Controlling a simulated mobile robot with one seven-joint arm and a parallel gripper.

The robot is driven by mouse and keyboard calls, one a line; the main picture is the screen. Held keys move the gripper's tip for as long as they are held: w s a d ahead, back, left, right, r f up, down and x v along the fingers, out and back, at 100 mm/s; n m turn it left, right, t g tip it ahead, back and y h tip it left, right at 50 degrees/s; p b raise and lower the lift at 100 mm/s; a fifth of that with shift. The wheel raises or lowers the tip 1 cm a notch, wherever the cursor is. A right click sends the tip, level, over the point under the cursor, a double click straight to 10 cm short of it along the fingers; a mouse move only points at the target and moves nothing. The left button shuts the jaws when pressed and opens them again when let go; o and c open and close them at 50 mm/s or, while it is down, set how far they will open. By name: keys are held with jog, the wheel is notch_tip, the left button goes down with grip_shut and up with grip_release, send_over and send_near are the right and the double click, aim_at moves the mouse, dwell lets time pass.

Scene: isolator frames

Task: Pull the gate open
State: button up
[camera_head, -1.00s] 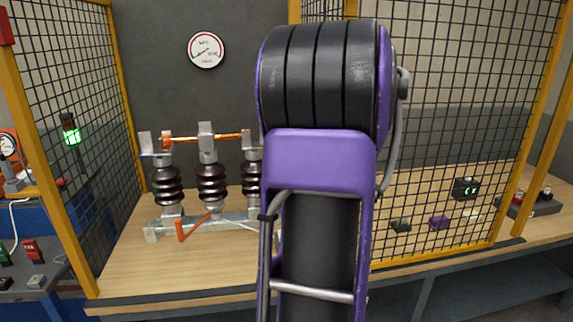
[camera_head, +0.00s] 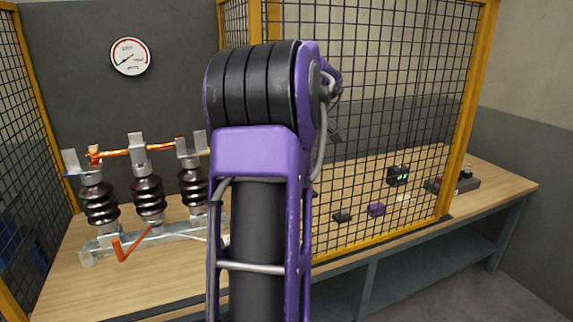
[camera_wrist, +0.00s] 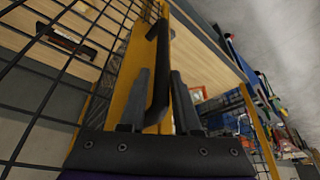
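In the wrist view, a black bar handle (camera_wrist: 160,58) stands on a yellow frame post (camera_wrist: 123,103) beside black wire mesh (camera_wrist: 50,55). My gripper (camera_wrist: 161,73) is at this handle. Its two dark fingers are apart, one on each side of the bar, with a gap visible at least on the right side. I cannot tell whether either finger touches it. In the head view, a yellow-framed mesh panel (camera_head: 385,110) stands on the bench at the right. My arm covers its left part, and the gripper and handle cannot be made out there.
Dark ribbed insulators (camera_head: 148,198) with copper bars stand on the wooden bench (camera_head: 75,285) at the left. A round gauge (camera_head: 130,56) hangs on the grey wall. Small boxes, one purple (camera_head: 376,209), lie behind the mesh. Floor (camera_head: 480,295) is clear at lower right.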

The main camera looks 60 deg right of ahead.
jog(key=shift+o, duration=1.2)
jog(key=shift+r, duration=0.1)
jog(key=v, duration=1.7)
jog(key=shift+p, duration=0.4)
jog(key=shift+w+r, duration=0.1)
jog(key=shift+r, duration=0.05)
